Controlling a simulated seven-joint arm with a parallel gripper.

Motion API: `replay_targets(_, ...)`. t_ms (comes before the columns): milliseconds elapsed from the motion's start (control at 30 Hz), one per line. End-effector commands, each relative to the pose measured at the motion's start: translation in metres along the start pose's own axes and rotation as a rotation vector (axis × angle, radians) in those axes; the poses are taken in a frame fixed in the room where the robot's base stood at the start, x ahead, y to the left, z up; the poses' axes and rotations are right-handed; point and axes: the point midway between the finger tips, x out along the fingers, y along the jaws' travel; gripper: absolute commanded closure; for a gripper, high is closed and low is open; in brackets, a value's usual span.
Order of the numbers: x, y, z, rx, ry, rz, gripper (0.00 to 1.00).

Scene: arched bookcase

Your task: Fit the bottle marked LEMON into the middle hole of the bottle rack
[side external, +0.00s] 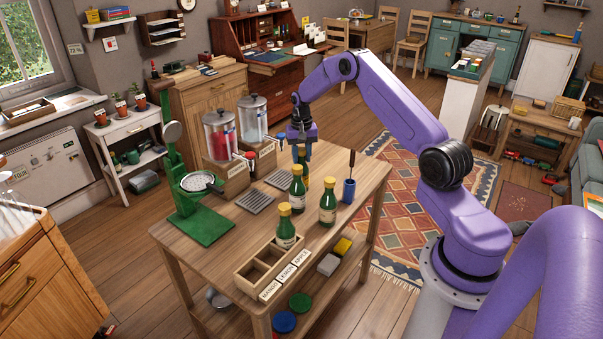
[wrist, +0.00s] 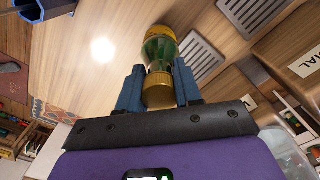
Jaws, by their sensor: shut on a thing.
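The wooden bottle rack (side external: 243,281) stands at the table's near edge, its front tags reading MANGO, LEMON and APPLE. A green bottle with a gold cap (side external: 286,232) stands in its right hole; the middle and left holes look empty. My gripper (side external: 302,150) points down over the table behind the rack. It is shut on the gold cap of a green bottle (wrist: 158,90), which is mostly hidden in the side view behind another bottle (side external: 297,192). A further bottle (side external: 327,206) stands to the right. I cannot read which bottle is marked LEMON.
A blue cup (side external: 349,192) with a tool stands at the table's right. Two drink dispensers (side external: 219,145) on wooden stands are behind, with slotted grey drip trays (side external: 255,201) in front. A green press (side external: 200,212) is at the left.

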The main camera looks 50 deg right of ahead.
Motion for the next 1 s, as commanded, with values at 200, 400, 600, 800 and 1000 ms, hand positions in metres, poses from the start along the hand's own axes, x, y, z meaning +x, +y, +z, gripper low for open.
replay_targets(200, -0.006, -0.001, -0.001, 0.0, 0.003, -0.001, 1.0)
replay_targets(400, -0.036, -0.001, -0.002, 0.0, 0.007, -0.003, 1.0)
replay_targets(600, -0.073, -0.001, -0.001, -0.001, 0.006, -0.002, 1.0)
replay_targets(800, -0.099, -0.001, -0.001, -0.001, 0.004, -0.002, 1.0)
replay_targets(1000, -0.142, -0.001, -0.001, 0.0, 0.007, -0.003, 1.0)
